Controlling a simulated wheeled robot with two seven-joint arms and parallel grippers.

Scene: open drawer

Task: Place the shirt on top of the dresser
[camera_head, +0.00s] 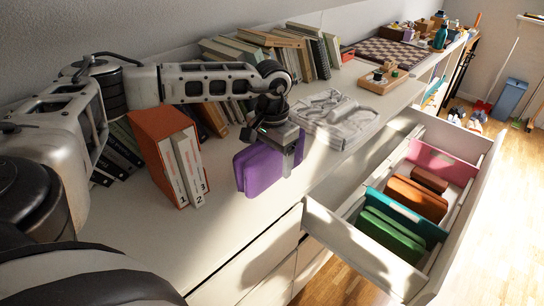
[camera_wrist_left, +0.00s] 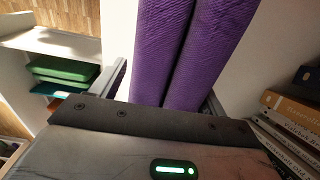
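A folded purple shirt (camera_head: 258,172) hangs upright in my left gripper (camera_head: 284,158), over the white dresser top (camera_head: 225,222). In the left wrist view the purple shirt (camera_wrist_left: 185,50) fills the space between the two fingers of the left gripper (camera_wrist_left: 163,90). One finger shows in front of the cloth in the head view. Whether the shirt's lower edge touches the dresser top, I cannot tell. My right gripper is not in view.
Orange and white binders (camera_head: 165,155) stand left of the shirt. The front dresser top is clear.

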